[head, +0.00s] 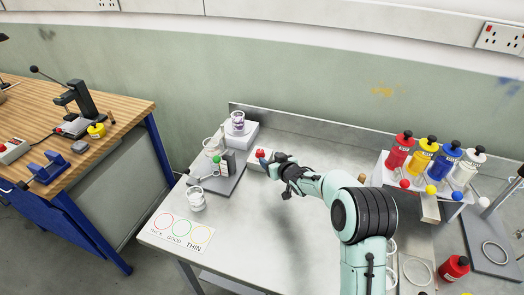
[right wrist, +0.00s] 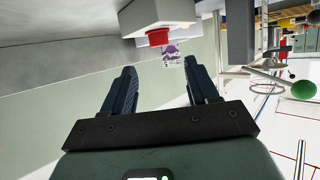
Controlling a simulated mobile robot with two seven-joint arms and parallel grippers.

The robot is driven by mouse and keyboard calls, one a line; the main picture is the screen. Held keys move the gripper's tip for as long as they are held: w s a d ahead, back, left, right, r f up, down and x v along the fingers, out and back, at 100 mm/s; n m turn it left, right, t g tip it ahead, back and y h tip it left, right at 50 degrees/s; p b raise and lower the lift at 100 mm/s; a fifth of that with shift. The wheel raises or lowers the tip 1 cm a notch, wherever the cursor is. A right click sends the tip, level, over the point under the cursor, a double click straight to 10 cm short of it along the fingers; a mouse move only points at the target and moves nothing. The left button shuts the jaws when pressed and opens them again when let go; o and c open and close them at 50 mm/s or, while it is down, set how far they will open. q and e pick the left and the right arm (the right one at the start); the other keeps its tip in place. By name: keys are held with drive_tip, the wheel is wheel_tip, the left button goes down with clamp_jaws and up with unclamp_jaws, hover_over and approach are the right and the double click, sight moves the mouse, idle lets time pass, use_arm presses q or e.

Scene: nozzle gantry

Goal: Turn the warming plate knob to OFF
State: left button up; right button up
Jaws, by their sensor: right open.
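My right gripper (head: 270,158) is just right of the red knob and partly covers the box. In the right wrist view the open, empty fingers (right wrist: 162,74) point toward the red knob (right wrist: 158,37), which lies beyond their tips, apart from them. Any OFF marking is too small to read. My left gripper is not in view.
A grey stand with a green ball (head: 216,159) and a white cup (head: 196,198) are left of the box. A card with coloured rings (head: 182,231) lies at the front left. Coloured bottles (head: 424,153) stand on a rack at right. The bench middle is clear.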

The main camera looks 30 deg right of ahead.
sight(261, 152)
drive_tip(key=p+x, duration=0.2)
drive_tip(key=x, duration=0.6)
drive_tip(key=shift+w+p, duration=0.25)
drive_tip(key=shift+p, duration=0.05)
drive_tip(key=shift+w+d+f, duration=0.1)
drive_tip(key=shift+w+f, duration=0.15)
drive_tip(key=shift+w, duration=0.05)
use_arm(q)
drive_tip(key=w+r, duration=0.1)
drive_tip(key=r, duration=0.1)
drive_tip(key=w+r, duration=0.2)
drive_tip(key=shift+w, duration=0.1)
use_arm(e)
drive_tip(key=c, duration=1)
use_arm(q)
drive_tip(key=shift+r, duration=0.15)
use_arm(e)
drive_tip(key=shift+r, duration=0.1)
drive_tip(key=shift+c, duration=0.2)
